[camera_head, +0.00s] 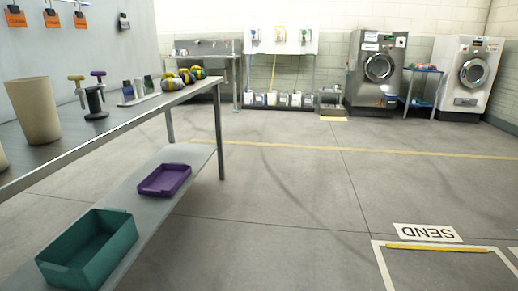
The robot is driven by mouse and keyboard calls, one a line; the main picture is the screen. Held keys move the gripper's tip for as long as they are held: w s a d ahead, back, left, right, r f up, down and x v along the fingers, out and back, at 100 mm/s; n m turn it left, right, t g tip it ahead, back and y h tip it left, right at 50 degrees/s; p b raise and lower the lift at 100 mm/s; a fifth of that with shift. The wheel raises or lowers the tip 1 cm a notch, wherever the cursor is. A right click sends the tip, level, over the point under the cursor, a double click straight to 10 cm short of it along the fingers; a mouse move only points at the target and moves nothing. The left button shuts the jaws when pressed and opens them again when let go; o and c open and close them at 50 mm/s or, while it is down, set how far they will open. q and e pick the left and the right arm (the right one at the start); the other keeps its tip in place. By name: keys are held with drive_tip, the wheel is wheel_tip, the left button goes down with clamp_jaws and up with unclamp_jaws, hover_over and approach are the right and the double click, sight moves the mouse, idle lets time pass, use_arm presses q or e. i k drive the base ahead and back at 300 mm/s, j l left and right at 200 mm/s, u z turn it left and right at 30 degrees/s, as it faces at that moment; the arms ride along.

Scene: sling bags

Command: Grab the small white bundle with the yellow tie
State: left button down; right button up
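I cannot make out a small white bundle with a yellow tie for certain. Several small round items (187,77) with yellow, green, red and dark patches sit at the far end of the metal table (120,113) on the left. They are too small to tell apart well. Neither of my grippers is in view.
A tan bin (33,112) and a stand with yellow and purple handles (95,98) are on the table. A green tray (90,247) and a purple tray (164,180) lie on its lower shelf. The floor (290,200) is clear to a SEND sign (427,232) and washers (376,68).

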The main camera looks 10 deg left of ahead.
sight(169, 82)
drive_tip(key=i+l+u, duration=0.1)
drive_tip(key=i, duration=1.7)
drive_tip(key=i+u, duration=1)
drive_tip(key=l, duration=0.05)
